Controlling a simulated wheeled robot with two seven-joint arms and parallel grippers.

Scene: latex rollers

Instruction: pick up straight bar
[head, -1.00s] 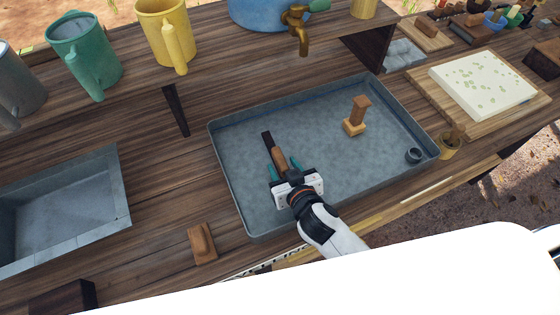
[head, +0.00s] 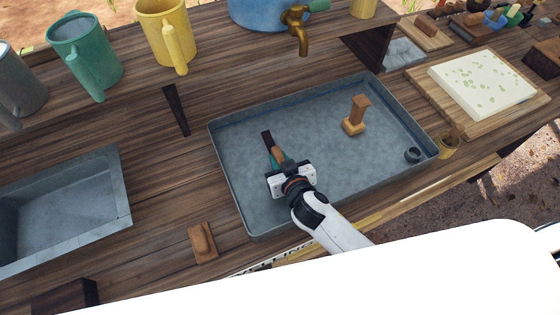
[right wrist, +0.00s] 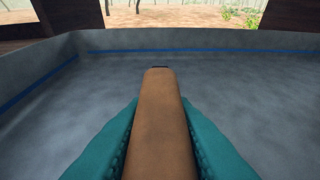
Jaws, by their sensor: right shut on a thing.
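The straight bar (head: 267,139) has a dark, flat far end and a brown handle in the head view. It is over the left part of the grey metal tray (head: 330,190). My right gripper (head: 281,161) is shut on its brown handle. In the right wrist view the teal fingers press both sides of the brown handle (right wrist: 163,110), which points away toward the tray's far wall. The dark end is mostly hidden behind the handle there. I cannot tell whether the bar touches the tray floor. My left gripper is not in view.
A wooden stamp-like block (head: 355,115) stands in the tray, with a small dark ring (head: 413,155) at its right corner. A brown wooden block (head: 202,242) lies on the table in front. Mugs stand on the shelf behind. The tray's middle is clear.

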